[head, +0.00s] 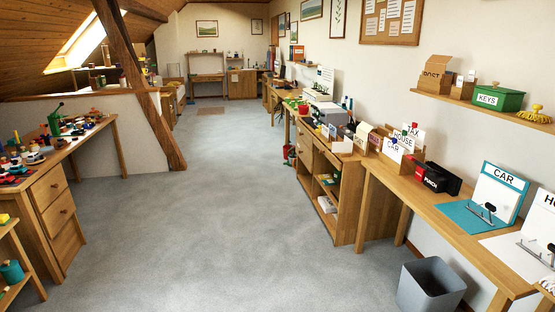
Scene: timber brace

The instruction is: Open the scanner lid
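No scanner can be made out with certainty in the head view. A small pale grey, box-like object (327,113) stands on the long right-hand desk, about halfway down the room. It is too small to tell whether it is the scanner or whether it has a lid. Neither of my grippers is in view.
A slanted timber brace (138,85) comes down to the floor on the left. Workbenches line both sides, with a cluttered left desk (95,128). A grey bin (430,286) stands under the right desk (440,203). The carpeted floor (225,190) between is clear.

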